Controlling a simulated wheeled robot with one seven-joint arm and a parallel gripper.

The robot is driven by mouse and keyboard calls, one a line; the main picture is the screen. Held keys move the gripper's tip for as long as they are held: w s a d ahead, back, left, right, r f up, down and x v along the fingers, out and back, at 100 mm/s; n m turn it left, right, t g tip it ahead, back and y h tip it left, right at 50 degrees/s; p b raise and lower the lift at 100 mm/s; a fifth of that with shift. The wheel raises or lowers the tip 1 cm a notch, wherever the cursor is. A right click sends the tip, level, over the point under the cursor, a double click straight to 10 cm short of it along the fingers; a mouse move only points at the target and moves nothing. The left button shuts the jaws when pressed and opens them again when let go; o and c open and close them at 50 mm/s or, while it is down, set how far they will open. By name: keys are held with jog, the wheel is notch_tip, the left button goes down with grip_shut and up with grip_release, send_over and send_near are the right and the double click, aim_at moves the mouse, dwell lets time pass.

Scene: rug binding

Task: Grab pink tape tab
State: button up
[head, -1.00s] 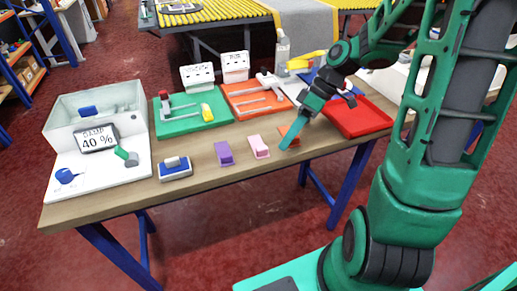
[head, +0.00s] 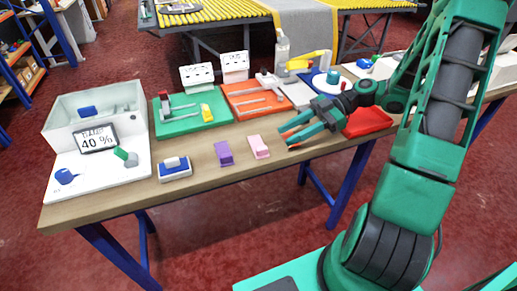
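The pink tape tab (head: 259,147) is a small pink block lying on the wooden table (head: 210,178) near its front edge, just right of a purple block (head: 224,153). My gripper (head: 284,137) is to the right of the pink tab, with its two green fingers pointing left toward it. The fingers are apart with nothing seen between them. The fingertips look close to the tab but do not appear to touch it; their exact height above the table is hard to tell.
A blue-and-white block (head: 175,169) lies left of the purple one. Behind are a green board (head: 170,126) and an orange board (head: 262,101) with fixtures. A red tray (head: 368,122) is partly behind my gripper. A white box (head: 58,139) stands at the left.

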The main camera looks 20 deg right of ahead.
aim_at(265, 147)
jog(key=shift+s+x, duration=0.1)
jog(key=shift+x, duration=1.95)
jog(key=shift+s+x, duration=0.15)
jog(key=shift+x, duration=1.95)
jog(key=shift+r, duration=0.15)
grip_shut()
